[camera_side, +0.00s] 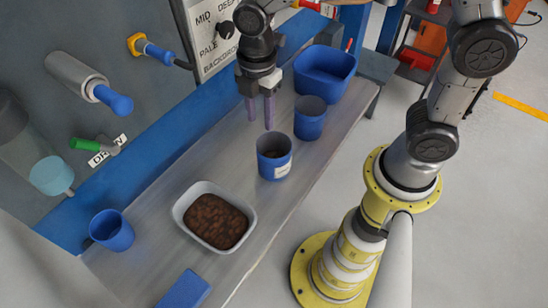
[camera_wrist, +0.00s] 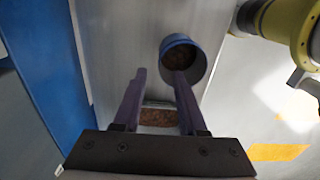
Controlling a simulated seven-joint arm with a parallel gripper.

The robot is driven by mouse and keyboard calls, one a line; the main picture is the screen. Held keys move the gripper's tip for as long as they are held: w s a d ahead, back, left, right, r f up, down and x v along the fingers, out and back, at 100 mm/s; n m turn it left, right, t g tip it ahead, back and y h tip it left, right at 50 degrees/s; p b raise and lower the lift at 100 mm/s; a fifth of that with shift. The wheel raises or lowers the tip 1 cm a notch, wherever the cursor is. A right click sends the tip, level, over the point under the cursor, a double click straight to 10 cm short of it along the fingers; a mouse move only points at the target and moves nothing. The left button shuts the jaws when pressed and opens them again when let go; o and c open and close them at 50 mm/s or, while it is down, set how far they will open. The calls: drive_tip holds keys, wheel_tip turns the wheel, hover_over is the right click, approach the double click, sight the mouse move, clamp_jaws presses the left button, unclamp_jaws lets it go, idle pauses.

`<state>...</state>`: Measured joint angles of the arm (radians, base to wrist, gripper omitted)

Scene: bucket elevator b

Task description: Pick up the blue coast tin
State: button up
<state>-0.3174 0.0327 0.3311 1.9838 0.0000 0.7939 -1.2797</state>
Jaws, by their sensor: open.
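Three blue tins stand in the side view, and I cannot read which one is the coast tin. One tin with a white label and dark contents (camera_side: 274,165) stands mid-bench. A second tin (camera_side: 309,124) stands just behind it to the right, and a third (camera_side: 111,232) is at the far left. My gripper (camera_side: 260,124) is open and empty, pointing down above the bench, left of and above the labelled tin. In the wrist view, one finger of my gripper (camera_wrist: 161,72) overlaps a round blue tin (camera_wrist: 199,70) with brown contents; the other is beside it.
A white tray (camera_side: 183,207) of brown material sits left of the labelled tin. A blue bin (camera_side: 325,75) stands at the bench's back end, and a blue block (camera_side: 185,290) lies at the front. A wall panel with knobs (camera_side: 75,70) borders the bench.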

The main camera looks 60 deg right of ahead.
sight(263, 150)
drive_tip(key=f, duration=1.2)
drive_tip(key=shift+s+d, duration=0.1)
drive_tip(key=shift+d, duration=0.1)
clamp_jaws()
idle(1.0)
